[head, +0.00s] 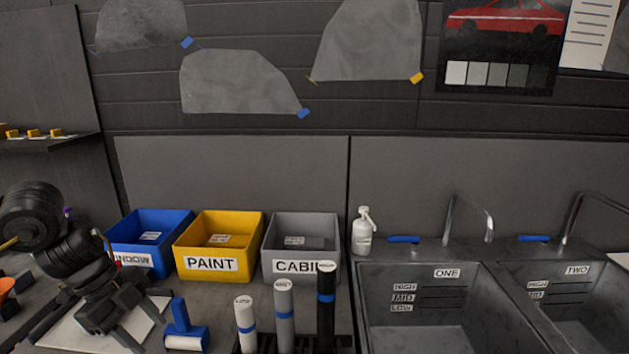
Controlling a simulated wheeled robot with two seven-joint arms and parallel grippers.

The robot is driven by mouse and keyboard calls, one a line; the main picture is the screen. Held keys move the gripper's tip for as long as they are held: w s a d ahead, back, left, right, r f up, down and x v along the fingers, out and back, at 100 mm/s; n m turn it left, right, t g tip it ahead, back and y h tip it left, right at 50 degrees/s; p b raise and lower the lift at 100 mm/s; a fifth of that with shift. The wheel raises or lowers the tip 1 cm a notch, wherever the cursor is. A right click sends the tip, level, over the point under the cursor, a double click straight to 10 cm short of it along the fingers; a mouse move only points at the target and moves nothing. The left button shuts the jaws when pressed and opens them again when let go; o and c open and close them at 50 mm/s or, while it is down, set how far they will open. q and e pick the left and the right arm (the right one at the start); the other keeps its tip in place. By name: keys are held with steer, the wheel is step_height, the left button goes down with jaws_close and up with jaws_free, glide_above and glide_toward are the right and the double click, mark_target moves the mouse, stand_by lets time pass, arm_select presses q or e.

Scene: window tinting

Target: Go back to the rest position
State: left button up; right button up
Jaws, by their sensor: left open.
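My left gripper (128,322) is at the lower left of the head view, at the end of my black arm. Its jaws are open and nothing shows between them. My right gripper is not in view.
Blue (180,222), yellow PAINT (250,232) and grey (333,265) bins stand behind. Capped tubes stand upright in a black rack (343,344). A white spray bottle (362,233) is beside two sinks, ONE (365,300) and TWO (607,340), with taps.

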arm_select(q)
steer(key=d+f+t+h, duration=0.2)
steer(key=d+f, duration=0.1)
steer(key=d, duration=0.7)
steer(key=d+f+t+h, duration=0.2)
steer(key=d+f+t, duration=0.1)
steer(key=d, duration=0.7)
steer(key=d+f+t+h, duration=0.2)
steer(key=d+f, duration=0.1)
steer(key=d, duration=0.6)
steer(key=s+a+f+n+t+y, duration=0.1)
steer(key=s+a+f+n+y, duration=0.65)
steer(key=a+f+n, duration=0.45)
steer(key=s+a+f+n+g+y, duration=0.1)
steer(key=s+a+f+n+g, duration=0.25)
steer(key=s, duration=0.45)
steer(key=s+a+f+n+g+y, duration=0.25)
steer(key=s+a+f, duration=0.25)
steer(key=s, duration=0.3)
step_height(320, 180, down, 24)
steer(key=s+a+f+g, duration=0.1)
steer(key=s+a+f, duration=0.1)
steer(key=s+f, duration=1.4)
steer(key=shift+s+a+m+g, duration=0.3)
steer(key=shift+s+g, duration=0.1)
steer(key=shift+s, duration=0.2)
